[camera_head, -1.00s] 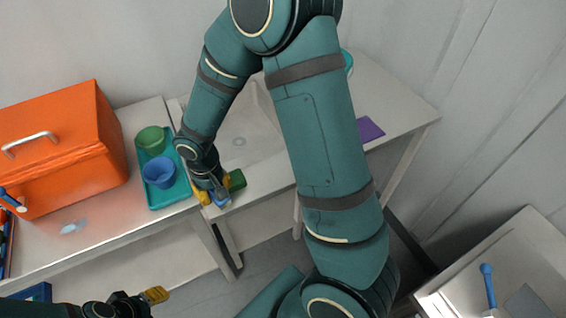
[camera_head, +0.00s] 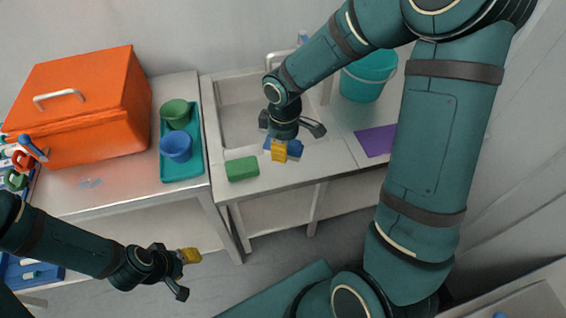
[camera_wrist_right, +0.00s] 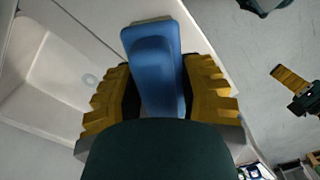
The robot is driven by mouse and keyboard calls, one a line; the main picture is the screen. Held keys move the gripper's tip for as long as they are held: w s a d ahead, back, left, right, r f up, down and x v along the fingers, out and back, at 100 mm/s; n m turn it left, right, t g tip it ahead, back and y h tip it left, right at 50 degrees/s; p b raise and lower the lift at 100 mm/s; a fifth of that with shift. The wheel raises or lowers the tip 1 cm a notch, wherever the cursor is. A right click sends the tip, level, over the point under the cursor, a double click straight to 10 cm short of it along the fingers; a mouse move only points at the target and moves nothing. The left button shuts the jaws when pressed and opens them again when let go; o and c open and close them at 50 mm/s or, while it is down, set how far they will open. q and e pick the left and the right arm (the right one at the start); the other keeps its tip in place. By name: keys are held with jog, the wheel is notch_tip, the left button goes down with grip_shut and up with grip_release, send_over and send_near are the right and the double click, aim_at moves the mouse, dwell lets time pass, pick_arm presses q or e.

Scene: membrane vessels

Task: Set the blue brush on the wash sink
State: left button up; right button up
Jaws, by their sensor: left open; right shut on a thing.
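The blue brush (camera_wrist_right: 160,65) is a blue block with a raised grip. It sits between the yellow fingers of my right gripper (camera_wrist_right: 160,92), which is shut on it. In the head view the brush (camera_head: 296,149) shows beside the yellow fingertip of my right gripper (camera_head: 281,149), at the front right of the white wash sink (camera_head: 222,128). I cannot tell whether it touches the sink top. The sink basin lies to the left in the right wrist view (camera_wrist_right: 45,75). My left gripper (camera_head: 183,270) is open and empty, low at the left front.
A green block (camera_head: 242,168) lies on the sink's front rim. A teal tray (camera_head: 190,165) with a green cup (camera_head: 175,112) and a blue cup (camera_head: 176,147) stands left, by an orange box (camera_head: 80,110). A teal bucket (camera_head: 365,80) and purple sheet (camera_head: 376,140) are right.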

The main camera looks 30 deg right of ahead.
jog(key=d+r+n+b, duration=0.1)
jog(key=d+r+n, duration=0.1)
jog(key=d+n, duration=0.3)
jog(key=n+b, duration=0.2)
send_over(298, 167)
notch_tip(298, 167, down, 5)
jog(key=shift+f, duration=0.1)
jog(key=shift+f+b, duration=0.55)
jog(key=shift+f, duration=1.55)
jog(key=shift+f, duration=0.2)
jog(key=o, duration=1.1)
jog(key=shift+o, duration=0.2)
jog(key=shift+r, duration=0.1)
